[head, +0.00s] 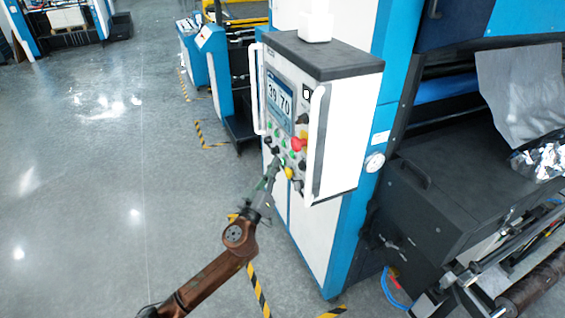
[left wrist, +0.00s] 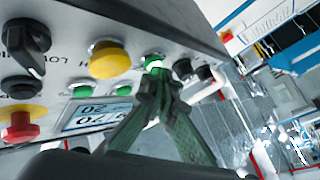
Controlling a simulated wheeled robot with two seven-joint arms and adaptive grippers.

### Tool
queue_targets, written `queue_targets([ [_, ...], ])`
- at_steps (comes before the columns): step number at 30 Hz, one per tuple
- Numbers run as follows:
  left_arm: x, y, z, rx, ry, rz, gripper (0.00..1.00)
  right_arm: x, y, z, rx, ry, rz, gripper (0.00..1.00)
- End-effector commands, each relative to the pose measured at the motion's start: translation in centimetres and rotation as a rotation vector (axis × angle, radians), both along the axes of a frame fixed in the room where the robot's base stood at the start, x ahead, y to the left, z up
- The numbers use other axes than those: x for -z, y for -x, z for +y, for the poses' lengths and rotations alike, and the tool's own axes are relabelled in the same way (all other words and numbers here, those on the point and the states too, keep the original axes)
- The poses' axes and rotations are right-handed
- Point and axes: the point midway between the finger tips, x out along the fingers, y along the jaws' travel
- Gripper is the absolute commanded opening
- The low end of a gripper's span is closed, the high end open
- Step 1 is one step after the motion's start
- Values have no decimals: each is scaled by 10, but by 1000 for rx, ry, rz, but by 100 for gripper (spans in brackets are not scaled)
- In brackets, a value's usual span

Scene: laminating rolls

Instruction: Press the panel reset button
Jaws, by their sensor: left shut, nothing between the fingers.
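The control panel (head: 290,115) has a lit screen (head: 279,103) and several buttons below it. A red mushroom button (head: 298,144) and a yellow button (head: 289,173) stand out in the head view. My left gripper (head: 275,168) is shut and empty at the panel's lower buttons. In the left wrist view, its fingertips (left wrist: 158,82) are at a green button (left wrist: 153,61), overlapping its lower edge; I cannot tell whether they touch it. The yellow button (left wrist: 110,60) is beside that green one. Which button is the reset is not readable. My right gripper is not in view.
White handles (head: 318,145) flank the panel face. In the left wrist view, a black rotary knob (left wrist: 25,42) and a red button (left wrist: 18,125) are at the left. The dark machine housing (head: 440,190) is to the right. Grey floor (head: 90,190) at left is open.

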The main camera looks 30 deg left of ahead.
Motion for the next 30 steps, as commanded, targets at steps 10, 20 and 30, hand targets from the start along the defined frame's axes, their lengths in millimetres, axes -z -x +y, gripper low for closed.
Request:
queue_targets([
  [10, 0, -3, -3, 1, 1, 0, 0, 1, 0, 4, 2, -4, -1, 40],
  [20, 0, -3, -3, 1, 0, 0, 0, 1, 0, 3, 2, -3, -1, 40],
  [30, 1, 8, 6, 0, 1, 0, 0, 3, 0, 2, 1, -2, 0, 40],
])
